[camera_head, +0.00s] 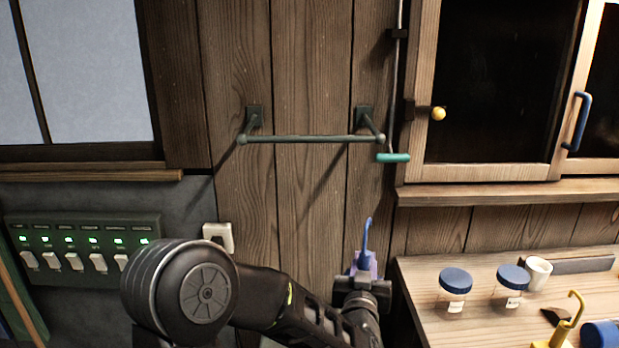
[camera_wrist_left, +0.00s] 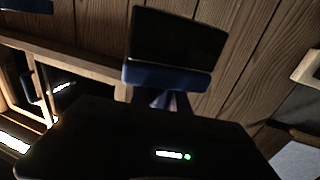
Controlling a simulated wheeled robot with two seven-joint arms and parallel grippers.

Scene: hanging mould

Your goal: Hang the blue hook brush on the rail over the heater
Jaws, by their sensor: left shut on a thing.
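The blue hook brush (camera_head: 367,240) points upward from my left gripper (camera_head: 363,279), its curved hook at the top. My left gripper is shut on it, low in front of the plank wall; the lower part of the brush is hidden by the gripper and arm. The dark rail (camera_head: 310,139) is fixed to the wall by two brackets, above and left of the hook and apart from it. In the left wrist view a dark block with a blue edge (camera_wrist_left: 168,77) shows beyond the gripper body. No heater is recognisable. My right gripper is not in view.
A thin vertical rod with a teal handle (camera_head: 393,158) hangs beside the rail's right end. A cabinet (camera_head: 490,172) is right of it. The bench (camera_head: 425,300) below holds blue-lidded jars (camera_head: 455,282), a mug (camera_head: 538,272) and a yellow hooked thing (camera_head: 570,318). A switch panel (camera_head: 85,225) is at left.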

